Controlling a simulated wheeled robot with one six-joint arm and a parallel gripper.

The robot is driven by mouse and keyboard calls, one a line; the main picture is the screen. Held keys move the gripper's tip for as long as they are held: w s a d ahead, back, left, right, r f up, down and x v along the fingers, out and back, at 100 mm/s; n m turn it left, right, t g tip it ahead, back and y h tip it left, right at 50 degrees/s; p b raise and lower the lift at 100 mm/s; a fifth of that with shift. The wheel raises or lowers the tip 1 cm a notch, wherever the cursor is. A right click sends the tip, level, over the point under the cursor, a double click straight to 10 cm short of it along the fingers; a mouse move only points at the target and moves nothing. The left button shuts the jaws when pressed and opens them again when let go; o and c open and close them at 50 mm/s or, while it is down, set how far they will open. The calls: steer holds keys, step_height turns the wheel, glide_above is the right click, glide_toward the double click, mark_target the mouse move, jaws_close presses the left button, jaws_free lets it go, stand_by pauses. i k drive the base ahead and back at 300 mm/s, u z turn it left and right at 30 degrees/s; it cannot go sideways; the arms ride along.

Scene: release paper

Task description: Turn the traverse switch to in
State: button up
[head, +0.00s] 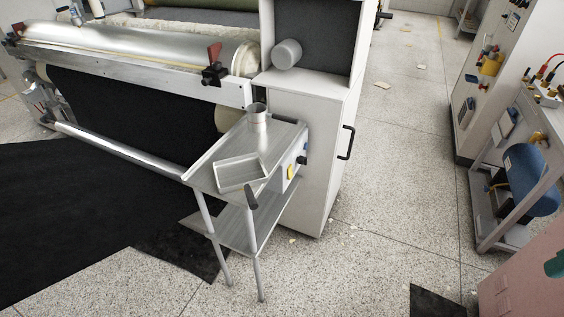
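No switch with a readable "traverse" or "in" label shows in the head view. A small light-coloured box (287,169) is on the right side of the metal side table, against the white cabinet. It carries a yellow part (290,172) and a dark knob-like part (303,160). I cannot tell whether either is the traverse switch, or which way it is turned. A red lever on a black clamp (213,66) sits on the machine's front rail. My gripper is not in view.
The side table (205,180) bears a metal tray (239,171) and a cup (258,114). The white cabinet (308,150) has a black handle. A panel cabinet (495,60) and a frame with a blue tank (533,178) stand right. The speckled floor (395,200) between is mostly free.

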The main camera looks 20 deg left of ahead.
mark_target(301, 160)
steer(key=u, duration=0.25)
steer(key=k, duration=1.3)
steer(key=z, duration=0.05)
steer(key=i, duration=0.5)
steer(key=u, duration=1)
steer(key=i, duration=1.4)
steer(key=z, duration=0.4)
steer(key=i, duration=0.4)
steer(key=z, duration=0.4)
